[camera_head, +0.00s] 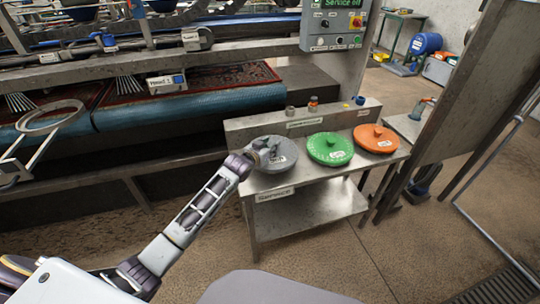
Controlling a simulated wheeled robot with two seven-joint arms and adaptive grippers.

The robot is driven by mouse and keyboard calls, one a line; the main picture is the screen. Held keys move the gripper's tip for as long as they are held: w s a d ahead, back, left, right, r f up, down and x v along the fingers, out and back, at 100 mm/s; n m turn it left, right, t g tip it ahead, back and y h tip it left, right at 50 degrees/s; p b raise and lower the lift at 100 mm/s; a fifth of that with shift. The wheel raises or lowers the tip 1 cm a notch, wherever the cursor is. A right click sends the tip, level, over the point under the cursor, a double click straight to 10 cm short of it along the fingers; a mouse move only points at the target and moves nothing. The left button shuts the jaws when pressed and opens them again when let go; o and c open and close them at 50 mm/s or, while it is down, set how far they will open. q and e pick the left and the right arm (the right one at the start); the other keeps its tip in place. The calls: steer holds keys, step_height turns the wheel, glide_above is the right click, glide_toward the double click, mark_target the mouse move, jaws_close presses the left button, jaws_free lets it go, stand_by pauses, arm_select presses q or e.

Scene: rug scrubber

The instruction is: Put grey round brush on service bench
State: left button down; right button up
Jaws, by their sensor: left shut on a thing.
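The grey round brush (281,158) is at the left end of the service bench (311,175), a metal bench with a "Service" label on its front edge. My left gripper (266,149) is over the brush's left side and is shut on it, seemingly at its knob. The gripper hides the knob and part of the brush's left side. The brush looks level and at the height of the bench top; I cannot tell whether it rests fully on it. My right gripper is not in view.
A green round brush (329,149) and an orange round brush (376,139) stand to the right on the same bench. A control box (333,27) hangs behind it. The rug machine (190,101) fills the left background. A metal panel (455,70) stands at the right. Front floor is clear.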

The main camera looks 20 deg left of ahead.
arm_select(q)
steer(key=shift+r, duration=0.1)
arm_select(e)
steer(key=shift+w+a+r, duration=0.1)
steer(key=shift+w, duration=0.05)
arm_select(q)
steer(key=shift+f, duration=1.85)
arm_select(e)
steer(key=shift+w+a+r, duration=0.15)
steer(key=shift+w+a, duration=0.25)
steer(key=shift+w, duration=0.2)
arm_select(q)
steer(key=shift+f, duration=0.1)
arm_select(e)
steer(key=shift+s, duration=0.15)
